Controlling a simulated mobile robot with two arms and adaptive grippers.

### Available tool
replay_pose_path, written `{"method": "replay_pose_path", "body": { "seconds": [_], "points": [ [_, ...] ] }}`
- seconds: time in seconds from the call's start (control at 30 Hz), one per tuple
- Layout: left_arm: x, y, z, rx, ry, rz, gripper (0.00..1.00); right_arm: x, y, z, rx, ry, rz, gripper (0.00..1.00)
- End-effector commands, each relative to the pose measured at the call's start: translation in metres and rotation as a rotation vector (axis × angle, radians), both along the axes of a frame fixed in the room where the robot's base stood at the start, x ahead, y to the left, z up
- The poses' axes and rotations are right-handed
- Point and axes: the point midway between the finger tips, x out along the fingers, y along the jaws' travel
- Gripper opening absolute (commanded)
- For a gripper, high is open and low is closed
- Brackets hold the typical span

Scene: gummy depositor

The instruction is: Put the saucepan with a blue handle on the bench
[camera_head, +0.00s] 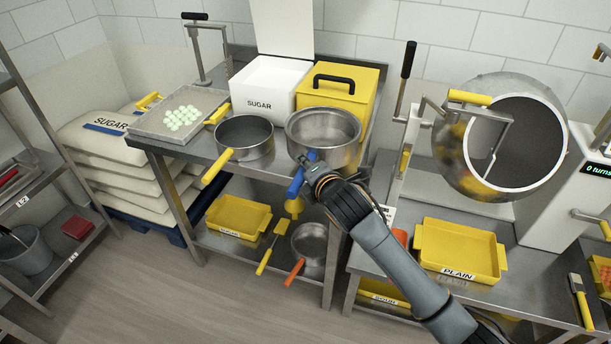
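The saucepan with a blue handle (322,127) is a wide steel pan at the right end of the steel bench (190,150), in front of the yellow box. Its blue handle (295,185) points down toward the front edge. I cannot tell whether its base touches the bench top. My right gripper (314,168) is at the handle and appears shut on it; blue shows on both sides of the fingers. The fingers are small and partly hidden. My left gripper is not in view.
A saucepan with a yellow handle (245,138) stands just left. Behind are a white SUGAR box (265,88) and a yellow lidded box (340,90). A tray of pale green pieces (155,127) is at the left. A tilted drum (500,140) stands at the right.

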Motion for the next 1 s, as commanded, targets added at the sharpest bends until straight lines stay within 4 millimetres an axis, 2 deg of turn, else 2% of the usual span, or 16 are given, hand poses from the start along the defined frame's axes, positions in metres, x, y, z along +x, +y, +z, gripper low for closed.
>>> {"method": "replay_pose_path", "body": {
  "seconds": [0.1,0.33,0.53,0.93,0.97,1.0],
  "points": [
    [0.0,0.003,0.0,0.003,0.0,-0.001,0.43,0.013,0.003,-0.012,0.001,-0.007,0.0,0.0],
    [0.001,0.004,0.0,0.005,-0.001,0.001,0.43,0.025,0.006,-0.028,0.002,-0.005,0.0,0.0],
    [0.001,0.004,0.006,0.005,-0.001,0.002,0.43,0.024,0.006,-0.053,0.003,-0.006,0.002,0.0],
    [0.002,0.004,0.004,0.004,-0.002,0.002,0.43,0.024,0.005,-0.059,0.001,-0.008,0.002,0.0],
    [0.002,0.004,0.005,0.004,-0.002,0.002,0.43,0.024,0.005,-0.061,0.0,-0.004,0.001,0.26],
    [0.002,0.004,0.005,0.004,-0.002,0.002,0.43,0.023,0.005,-0.06,0.001,-0.004,0.001,0.34]
  ]
}}
